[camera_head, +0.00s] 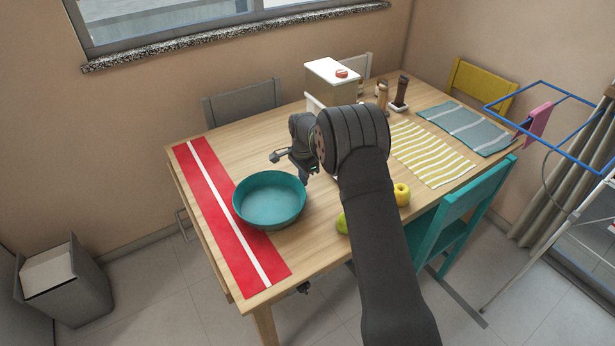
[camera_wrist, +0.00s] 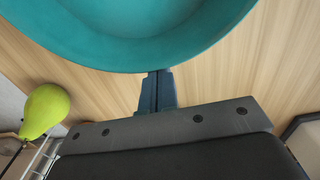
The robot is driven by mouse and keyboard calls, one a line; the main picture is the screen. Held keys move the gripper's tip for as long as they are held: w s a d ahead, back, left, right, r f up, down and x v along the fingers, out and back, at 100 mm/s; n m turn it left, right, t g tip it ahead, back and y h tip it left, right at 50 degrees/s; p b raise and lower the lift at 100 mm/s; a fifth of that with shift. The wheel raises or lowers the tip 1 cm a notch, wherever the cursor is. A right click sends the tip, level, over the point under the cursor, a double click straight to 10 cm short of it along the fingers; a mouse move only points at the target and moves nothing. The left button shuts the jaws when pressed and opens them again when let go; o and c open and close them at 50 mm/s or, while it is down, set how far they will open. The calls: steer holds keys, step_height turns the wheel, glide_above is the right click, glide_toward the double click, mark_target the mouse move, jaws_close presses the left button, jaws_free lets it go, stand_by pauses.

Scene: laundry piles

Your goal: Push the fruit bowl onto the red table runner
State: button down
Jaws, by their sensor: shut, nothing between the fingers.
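The fruit bowl (camera_head: 270,197) is teal, round and looks empty. It stands upright, its left part over the right edge of the red table runner (camera_head: 213,205) and its right part over bare wood. The runner is red with a white stripe and lies along the table's left end. My gripper (camera_head: 304,174) is shut and empty, low at the bowl's right side. In the wrist view the shut fingers (camera_wrist: 159,90) reach the outer wall of the bowl (camera_wrist: 140,50); I cannot tell whether they touch it.
A green pear (camera_wrist: 45,110) and a yellow apple (camera_head: 402,194) lie near the table's front edge. A white-topped box (camera_head: 332,75) and pepper mills (camera_head: 401,90) stand at the back. Striped mats (camera_head: 430,152) cover the right. A teal chair (camera_head: 455,215) is at the front.

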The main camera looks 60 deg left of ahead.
mark_target(290, 196)
steer(key=s, duration=0.9)
steer(key=shift+s+d, duration=0.15)
steer(key=shift+s, duration=0.15)
steer(key=w, duration=0.2)
steer(key=w+r, duration=0.1)
steer(key=w, duration=0.1)
steer(key=shift+w, duration=0.15)
step_height(290, 196, up, 9)
